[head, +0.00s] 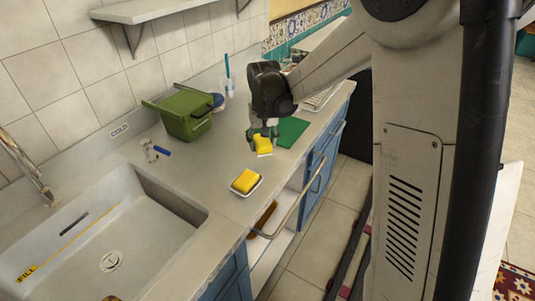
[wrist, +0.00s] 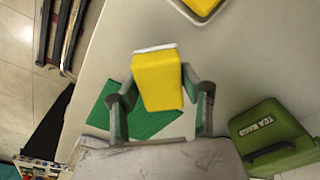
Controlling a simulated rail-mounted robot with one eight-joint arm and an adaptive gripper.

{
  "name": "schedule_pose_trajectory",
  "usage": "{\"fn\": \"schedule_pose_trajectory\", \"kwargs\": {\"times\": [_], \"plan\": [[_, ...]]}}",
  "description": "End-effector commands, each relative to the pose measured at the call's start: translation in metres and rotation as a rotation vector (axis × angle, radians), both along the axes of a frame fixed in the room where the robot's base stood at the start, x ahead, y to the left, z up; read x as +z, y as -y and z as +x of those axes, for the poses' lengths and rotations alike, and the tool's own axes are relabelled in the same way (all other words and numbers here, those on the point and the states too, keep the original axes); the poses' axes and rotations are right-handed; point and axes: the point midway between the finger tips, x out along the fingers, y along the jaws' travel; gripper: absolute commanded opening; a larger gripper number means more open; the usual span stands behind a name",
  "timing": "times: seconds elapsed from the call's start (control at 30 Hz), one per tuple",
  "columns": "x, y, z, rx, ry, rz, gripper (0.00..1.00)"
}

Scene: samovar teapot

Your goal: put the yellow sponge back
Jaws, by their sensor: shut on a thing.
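My gripper (head: 262,134) is over the counter beyond the dish. It is shut on a yellow sponge (head: 263,145) with a white layer along one edge. In the wrist view, the sponge (wrist: 158,80) sits between the two fingers of the gripper (wrist: 160,92). A second yellow sponge (head: 246,179) lies in a small white dish (head: 250,192) near the counter's front edge. The dish (wrist: 207,18) and part of its sponge (wrist: 202,4) show at the top of the wrist view. I cannot tell whether the held sponge touches the counter.
A green mat (head: 291,132) lies just right of the gripper. A green bin (head: 184,113) stands near the wall. The white sink (head: 150,235) is at the left, with a tap (head: 28,170). A blue-handled item (head: 158,150) lies by it. Counter between dish and gripper is clear.

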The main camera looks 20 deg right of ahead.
Motion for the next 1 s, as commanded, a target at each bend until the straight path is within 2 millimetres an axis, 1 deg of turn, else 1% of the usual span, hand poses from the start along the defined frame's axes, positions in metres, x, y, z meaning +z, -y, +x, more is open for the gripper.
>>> {"fn": "schedule_pose_trajectory", "kwargs": {"times": [0.03,0.2,0.33,0.5,0.57,0.97,1.0], "plan": [[-0.004,0.007,0.002,-0.003,0.000,0.000,0.10],[-0.011,0.017,0.003,0.000,0.000,0.000,0.10],[-0.019,0.017,0.003,0.000,0.000,0.000,0.10],[-0.043,0.017,0.004,0.000,0.000,0.000,0.10],[-0.049,0.017,0.004,0.000,0.000,0.000,0.10],[-0.055,0.017,0.003,0.000,0.000,0.000,0.10],[-0.054,0.017,0.003,0.000,0.000,0.000,0.43]]}}
